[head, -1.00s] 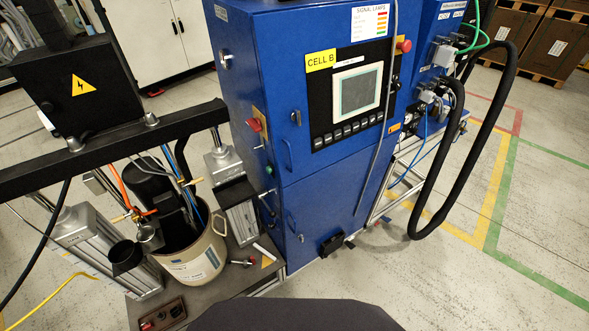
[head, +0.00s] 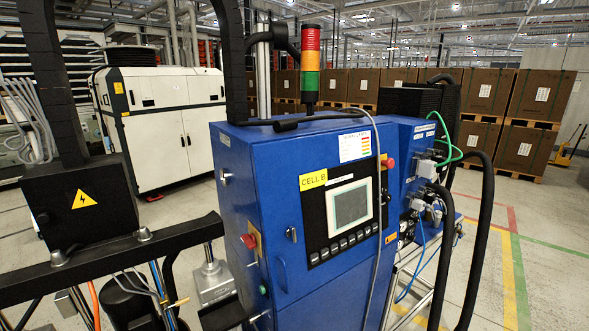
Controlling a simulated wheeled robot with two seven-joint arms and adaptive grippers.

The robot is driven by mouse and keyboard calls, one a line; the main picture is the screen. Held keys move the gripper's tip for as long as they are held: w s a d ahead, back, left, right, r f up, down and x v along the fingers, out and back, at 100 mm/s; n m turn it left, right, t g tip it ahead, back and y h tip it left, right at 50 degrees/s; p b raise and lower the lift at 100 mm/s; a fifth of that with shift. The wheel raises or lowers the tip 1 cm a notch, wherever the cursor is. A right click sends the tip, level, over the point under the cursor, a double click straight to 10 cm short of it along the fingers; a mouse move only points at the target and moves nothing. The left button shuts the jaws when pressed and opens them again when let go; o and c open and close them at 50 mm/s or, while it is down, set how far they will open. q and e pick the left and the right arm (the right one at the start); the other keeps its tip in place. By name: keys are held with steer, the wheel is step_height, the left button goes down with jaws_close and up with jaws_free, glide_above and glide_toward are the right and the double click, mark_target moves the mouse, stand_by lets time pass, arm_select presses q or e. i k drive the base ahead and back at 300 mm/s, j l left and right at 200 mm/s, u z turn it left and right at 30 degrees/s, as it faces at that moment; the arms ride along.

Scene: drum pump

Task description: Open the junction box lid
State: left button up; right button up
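A black junction box (head: 80,203) with a yellow lightning-bolt triangle on its front stands on a dark crossbeam at the left of the head view. Its front face looks closed; I cannot make out a lid edge or a latch. A thick black cable conduit rises just behind and above it. Neither of my grippers is in view, so nothing of mine shows near the box.
A blue CELL B cabinet (head: 275,195) with a screen panel and a red-orange-green signal lamp (head: 311,62) stands in the middle. A white machine (head: 165,125) is behind, with stacked brown boxes (head: 485,95) farther back. Open floor (head: 550,270) lies at right.

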mark_target(87, 205)
steer(key=u, duration=1.4)
